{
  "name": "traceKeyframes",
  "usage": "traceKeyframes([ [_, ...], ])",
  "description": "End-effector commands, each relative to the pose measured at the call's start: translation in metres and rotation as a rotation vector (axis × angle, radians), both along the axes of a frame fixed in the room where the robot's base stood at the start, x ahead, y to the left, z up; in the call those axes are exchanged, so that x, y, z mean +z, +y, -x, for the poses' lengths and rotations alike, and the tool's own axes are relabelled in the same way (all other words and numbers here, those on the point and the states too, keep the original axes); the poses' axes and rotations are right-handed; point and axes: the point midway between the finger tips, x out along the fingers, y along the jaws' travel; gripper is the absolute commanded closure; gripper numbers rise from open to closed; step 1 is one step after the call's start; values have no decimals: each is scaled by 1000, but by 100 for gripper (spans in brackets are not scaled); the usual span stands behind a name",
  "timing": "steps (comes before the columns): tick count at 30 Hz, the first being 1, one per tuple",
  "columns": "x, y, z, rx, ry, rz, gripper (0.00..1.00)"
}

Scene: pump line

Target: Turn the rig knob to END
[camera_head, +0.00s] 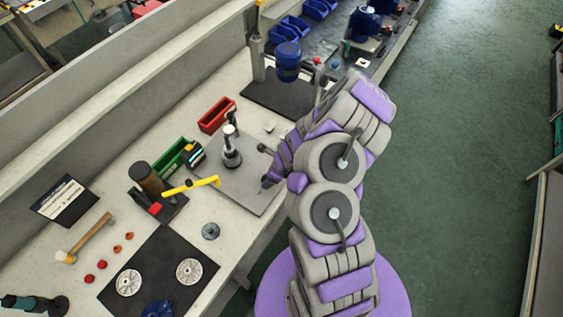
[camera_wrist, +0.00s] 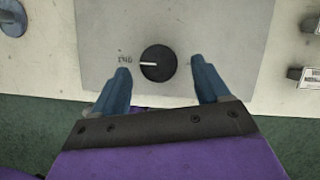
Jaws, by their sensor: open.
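The rig knob (camera_wrist: 158,63) is a round black knob on a grey plate (camera_wrist: 225,30) in the wrist view. Its white pointer line points left, at a small dark label that seems to read END (camera_wrist: 125,59). My gripper (camera_wrist: 160,70) is open, with one blue finger to each side of the knob and a visible gap on both sides. Whether the fingertips reach down to the plate I cannot tell. In the head view my gripper (camera_head: 265,166) is over the right part of the grey plate (camera_head: 235,190); I cannot make out the knob there.
On the bench, a grey and black upright fixture (camera_head: 231,150) stands on the plate. A yellow-handled tool (camera_head: 190,187), a red bin (camera_head: 216,115) and a green bin (camera_head: 171,157) are nearby. A black mat (camera_head: 155,270) holds two discs. The green floor right of my arm is clear.

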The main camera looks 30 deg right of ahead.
Motion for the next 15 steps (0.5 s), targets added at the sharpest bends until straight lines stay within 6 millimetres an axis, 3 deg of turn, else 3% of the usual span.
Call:
traceKeyframes([
  [15,96,-29,27,-1,-3,4,25],
])
